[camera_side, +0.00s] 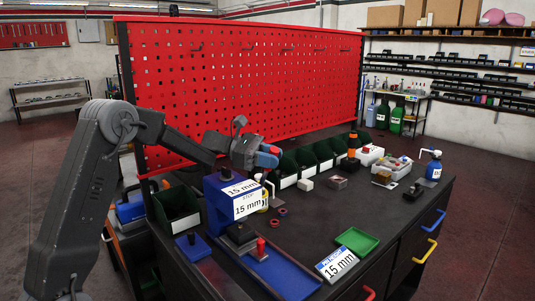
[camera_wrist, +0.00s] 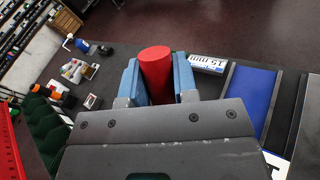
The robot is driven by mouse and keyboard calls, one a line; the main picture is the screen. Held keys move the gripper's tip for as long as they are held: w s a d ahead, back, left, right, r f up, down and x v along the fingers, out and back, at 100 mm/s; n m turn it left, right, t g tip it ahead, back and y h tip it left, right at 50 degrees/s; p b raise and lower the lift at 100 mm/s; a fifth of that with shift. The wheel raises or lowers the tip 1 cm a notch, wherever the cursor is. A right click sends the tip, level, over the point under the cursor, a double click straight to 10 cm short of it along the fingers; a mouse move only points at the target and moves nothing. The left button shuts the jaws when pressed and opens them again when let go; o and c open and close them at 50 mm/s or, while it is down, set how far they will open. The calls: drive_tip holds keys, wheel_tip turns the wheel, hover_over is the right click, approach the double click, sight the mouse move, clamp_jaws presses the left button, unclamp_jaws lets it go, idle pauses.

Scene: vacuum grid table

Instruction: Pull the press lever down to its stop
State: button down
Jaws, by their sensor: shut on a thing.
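The lever's thick red grip (camera_wrist: 156,66) sits between the two blue fingers of my gripper (camera_wrist: 158,82) in the wrist view, held from both sides. In the side view my gripper (camera_side: 267,158) is level with the top of the blue press (camera_side: 218,205), and a bit of red grip (camera_side: 271,149) shows at its fingers. The lever is high, above the press body. The press carries white "15 mm" labels. The lever's arm and pivot are hidden behind my gripper and the press.
A blue tray (camera_side: 283,280) lies in front of the press, with a small red peg (camera_side: 261,247) near it. A green tray (camera_side: 357,241) and a "15 mm" sign (camera_side: 336,263) are at the right. Green bins (camera_side: 307,160) line the red pegboard (camera_side: 240,80) behind.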

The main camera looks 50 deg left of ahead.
drive_tip(key=d+f+m+g+y, duration=0.1)
drive_tip(key=d+f+m+y, duration=0.1)
drive_tip(key=d+f+y, duration=0.3)
drive_tip(key=shift+d+f+m+g+y, duration=0.15)
drive_tip(key=shift+d+m+g+y, duration=0.15)
drive_tip(key=shift+d, duration=0.1)
drive_tip(key=shift+f, duration=0.1)
idle(0.4)
drive_tip(key=c, duration=0.9)
unclamp_jaws()
drive_tip(key=v, duration=1.4)
drive_tip(key=shift+d, duration=0.15)
